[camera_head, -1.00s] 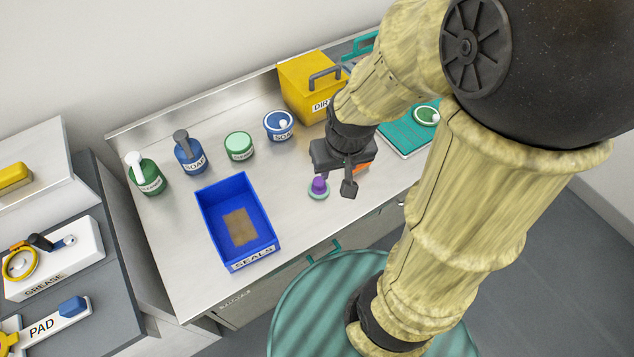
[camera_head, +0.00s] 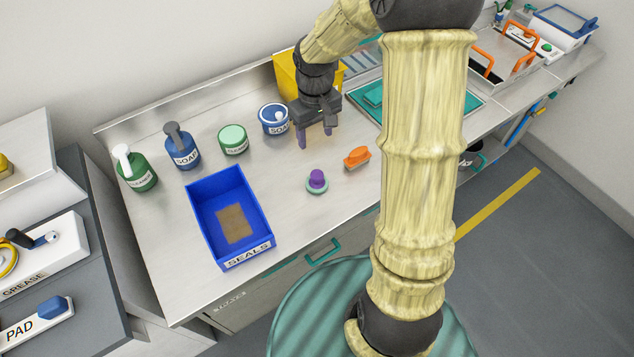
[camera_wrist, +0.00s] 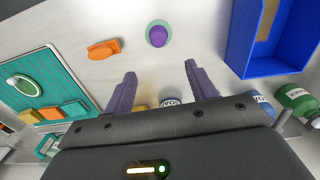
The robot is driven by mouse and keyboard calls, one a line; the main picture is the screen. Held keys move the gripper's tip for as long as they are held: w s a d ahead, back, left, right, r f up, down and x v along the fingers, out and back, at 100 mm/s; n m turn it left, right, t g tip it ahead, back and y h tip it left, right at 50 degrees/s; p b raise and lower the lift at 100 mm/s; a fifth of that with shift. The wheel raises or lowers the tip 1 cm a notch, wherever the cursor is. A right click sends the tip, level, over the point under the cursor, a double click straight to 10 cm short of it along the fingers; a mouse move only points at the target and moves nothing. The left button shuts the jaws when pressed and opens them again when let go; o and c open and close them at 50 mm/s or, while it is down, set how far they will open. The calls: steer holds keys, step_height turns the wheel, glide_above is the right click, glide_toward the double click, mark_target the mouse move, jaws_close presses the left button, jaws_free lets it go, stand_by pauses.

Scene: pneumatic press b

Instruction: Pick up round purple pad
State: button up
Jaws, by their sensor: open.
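The round purple pad (camera_head: 317,180) stands on the steel bench, with a purple knob above a pale green round base. It also shows in the wrist view (camera_wrist: 158,35), beyond the fingertips and roughly between them. My gripper (camera_head: 315,142) is open and empty, behind the pad in the head view and apart from it. Its two fingers also show in the wrist view (camera_wrist: 160,70) with bare bench between them.
An orange-handled pad (camera_head: 356,157) lies just right of the purple one. A blue SEALS bin (camera_head: 231,219) stands to the left. Behind are a blue SOAP jar (camera_head: 273,120), a green jar (camera_head: 233,139) and a yellow bin (camera_head: 287,76). Bare bench surrounds the purple pad.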

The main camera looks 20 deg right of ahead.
steer(key=shift+w, duration=0.1)
glide_toward(317, 173)
steer(key=f, duration=0.5)
steer(key=shift+s+a+f, duration=0.2)
steer(key=shift+a, duration=0.05)
steer(key=shift+f, duration=0.2)
steer(key=f, duration=0.5)
steer(key=shift+w+d+p, duration=0.15)
steer(key=shift+d+p, duration=0.1)
steer(key=shift+p, duration=0.1)
steer(key=shift+c, duration=0.3)
steer(key=c, duration=1.1)
